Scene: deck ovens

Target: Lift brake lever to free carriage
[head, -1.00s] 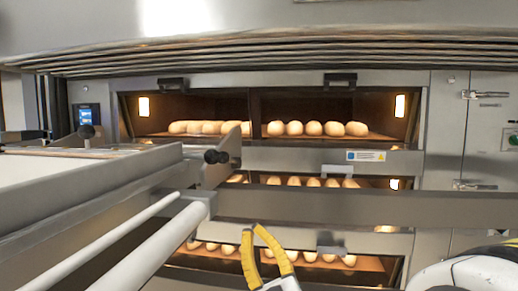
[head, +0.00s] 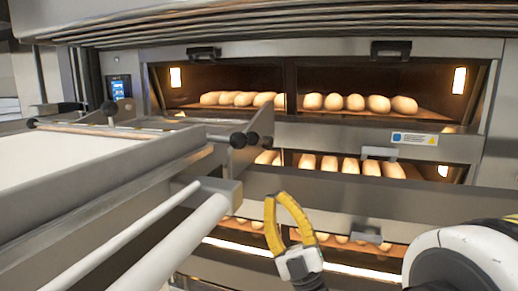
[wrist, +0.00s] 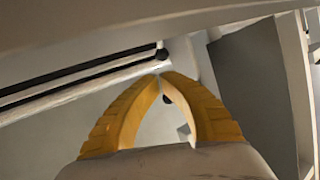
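The carriage (head: 100,185) is a long grey-framed loader with a pale belt, at the left in the head view. I cannot tell for sure which belongs to the brake lever. My gripper (head: 276,196) has yellow fingers and is in front of the lower oven decks, right of the carriage's end. In the wrist view its fingertips (wrist: 163,75) meet with nothing seen between them.
Deck ovens with loaves (head: 360,103) fill the back. Pale rails (head: 190,240) extend toward me at lower left. A panel with a blue screen (head: 118,87) is at far left.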

